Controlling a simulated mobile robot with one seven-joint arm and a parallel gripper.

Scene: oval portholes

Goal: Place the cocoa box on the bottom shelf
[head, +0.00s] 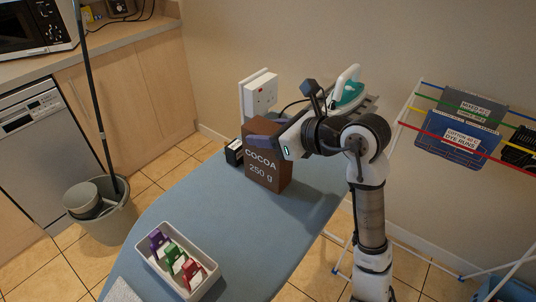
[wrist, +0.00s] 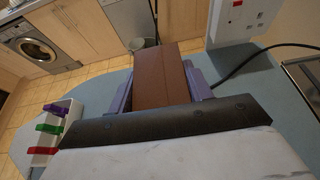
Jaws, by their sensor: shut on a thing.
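The brown cocoa box (head: 266,172), lettered "COCOA 250 g", is upright over the blue ironing board (head: 190,210). I cannot tell whether its base touches the board. My gripper (head: 264,141) comes in from the right at the box's top. In the wrist view, its purple fingers lie on both sides of the brown box (wrist: 162,80), and the gripper (wrist: 160,92) is shut on it. Part of the box is hidden behind the gripper body in the wrist view. I cannot make out a bottom shelf in either view.
A white tray (head: 149,256) with purple, green and red items stands on the board's near left. A small black box (head: 234,152) sits beside the cocoa box. An iron (head: 349,91) is behind my arm. A drying rack (head: 408,100) stands right; a bucket (head: 117,222) left.

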